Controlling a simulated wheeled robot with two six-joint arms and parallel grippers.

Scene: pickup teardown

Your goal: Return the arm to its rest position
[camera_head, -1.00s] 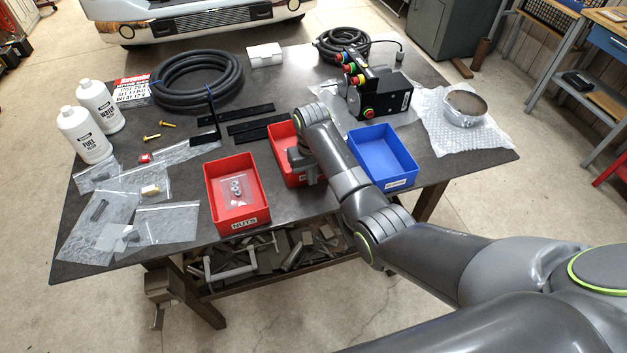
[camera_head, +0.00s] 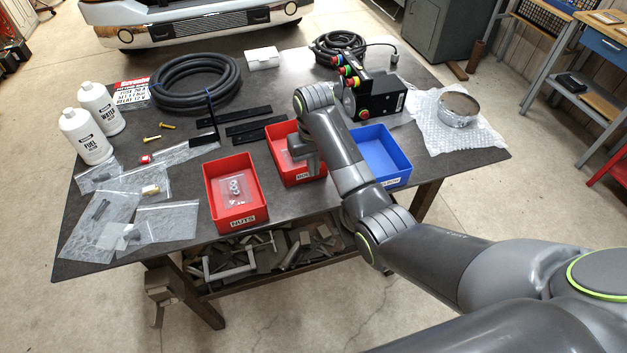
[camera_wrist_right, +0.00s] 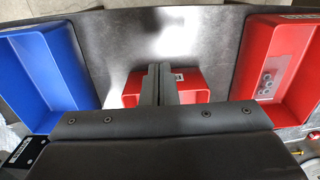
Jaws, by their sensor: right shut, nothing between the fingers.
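My right arm reaches in from the lower right in the head view. Its gripper (camera_head: 303,152) is over the middle red bin (camera_head: 279,150), and the wrist hides part of that bin. In the right wrist view the two dark fingers of my right gripper (camera_wrist_right: 157,70) are together with nothing between them. The middle red bin shows behind the fingers (camera_wrist_right: 196,80). The left arm's gripper is not in view.
A red nuts bin (camera_head: 217,204) with small nuts stands left of the gripper, a blue bin (camera_head: 402,158) to its right. A black button box (camera_head: 378,98) stands behind. The table's front edge is near.

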